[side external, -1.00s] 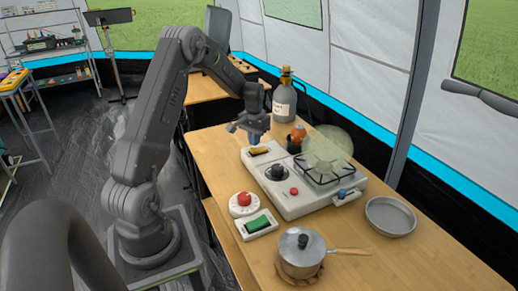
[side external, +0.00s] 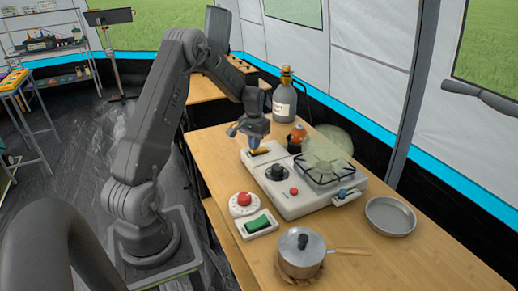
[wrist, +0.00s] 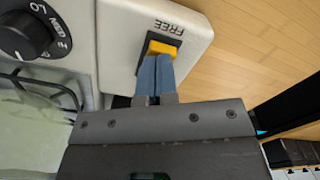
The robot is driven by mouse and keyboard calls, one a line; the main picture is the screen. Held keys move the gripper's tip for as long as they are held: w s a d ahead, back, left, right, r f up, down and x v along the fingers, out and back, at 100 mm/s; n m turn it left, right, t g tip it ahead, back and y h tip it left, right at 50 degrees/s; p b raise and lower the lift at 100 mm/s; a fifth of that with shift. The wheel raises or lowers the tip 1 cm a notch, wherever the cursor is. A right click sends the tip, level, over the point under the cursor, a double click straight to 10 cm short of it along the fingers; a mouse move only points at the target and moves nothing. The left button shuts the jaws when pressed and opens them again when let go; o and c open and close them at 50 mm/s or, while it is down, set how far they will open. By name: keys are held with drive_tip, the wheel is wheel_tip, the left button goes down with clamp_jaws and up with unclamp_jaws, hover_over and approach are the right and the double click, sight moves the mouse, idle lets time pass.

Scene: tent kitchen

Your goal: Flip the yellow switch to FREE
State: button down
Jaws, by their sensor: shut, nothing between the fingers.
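The yellow switch (wrist: 163,48) is a rocker in a dark frame on a corner of the white stove unit. The word FREE (wrist: 170,26) is printed upside down in the wrist view, beside its visible yellow end. My gripper (wrist: 157,57) is shut and empty. Its blue-grey fingertips are over the rocker's other end and hide it. I cannot tell whether they touch it or how the rocker is tilted. In the side view, my gripper (side external: 253,147) points down at the switch (side external: 262,152) on the unit's far left corner.
The stove unit (side external: 303,207) carries a black knob (side external: 275,173), a red button (side external: 294,191) and a burner grate. A red button box (side external: 243,203), green switch (side external: 257,224), lidded pot (side external: 300,254) and pan (side external: 391,215) are nearer. A gas bottle (side external: 284,100) stands behind.

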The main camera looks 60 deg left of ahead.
drive_tip(key=shift+f, duration=0.45)
drive_tip(key=shift+r, duration=3.55)
drive_tip(key=s+d+r+m+t+y, duration=0.1)
drive_tip(key=d+r, duration=0.5)
drive_tip(key=d, duration=0.3)
drive_tip(key=s+d+r+m+t, duration=0.1)
drive_tip(key=s+d+r+m, duration=0.1)
drive_tip(key=d+r, duration=0.55)
drive_tip(key=s+d+r+m+t+h, duration=0.1)
drive_tip(key=s+d+r+m+t, duration=0.1)
drive_tip(key=s+d, duration=1.3)
drive_tip(key=shift+s+d+m+t, duration=0.15)
drive_tip(key=shift+d+m+t, duration=0.4)
drive_tip(key=shift+t, duration=0.25)
